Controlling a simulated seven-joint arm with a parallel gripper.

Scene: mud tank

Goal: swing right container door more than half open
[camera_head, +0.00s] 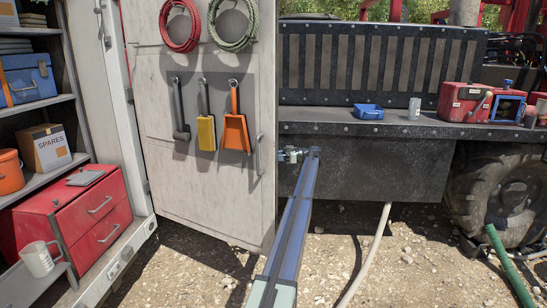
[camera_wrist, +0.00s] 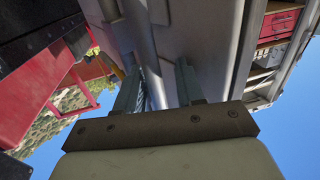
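The right container door (camera_head: 205,190) stands swung out from the container, its pale inner face towards the head camera. A slim vertical handle (camera_head: 257,156) is near its free edge. My gripper (camera_head: 284,154) is just right of that free edge, at about handle height; its tips are small and partly hidden there. In the wrist view my gripper (camera_wrist: 158,78) has its two fingers apart, with the grey door panel (camera_wrist: 205,35) beyond them. A grey bar (camera_wrist: 139,38) on the door runs towards the gap between the fingers. I cannot tell whether the fingers touch it.
Coiled cables (camera_head: 232,25) and hanging tools (camera_head: 205,115) are on the door. Left, container shelves hold a red drawer box (camera_head: 75,215) and a mug (camera_head: 37,260). A dark truck bed (camera_head: 365,165) stands behind my gripper. Gravel ground lies below the door.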

